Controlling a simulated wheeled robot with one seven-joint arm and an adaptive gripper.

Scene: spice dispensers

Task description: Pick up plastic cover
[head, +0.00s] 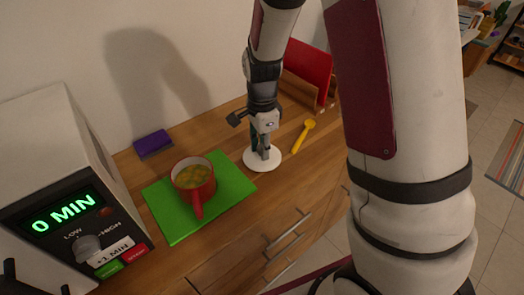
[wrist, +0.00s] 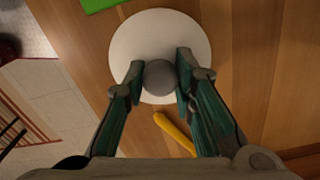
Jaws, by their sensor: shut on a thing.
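The plastic cover (head: 250,163) is a white round disc on the wooden counter, right of the green board. In the wrist view the cover (wrist: 130,42) shows with a grey round knob (wrist: 160,80) on top. My gripper (head: 263,153) points down over the cover. In the wrist view my gripper (wrist: 160,76) has its two fingers on either side of the knob, shut on it. From these views I cannot tell whether the cover rests on the counter or is slightly above it.
A red mug of soup (head: 194,178) stands on the green board (head: 236,184). A microwave (head: 50,180) is at the left, and a purple sponge (head: 153,144) lies by the wall. A yellow spoon (head: 303,136) lies right of the cover. A red panel (head: 309,70) stands behind.

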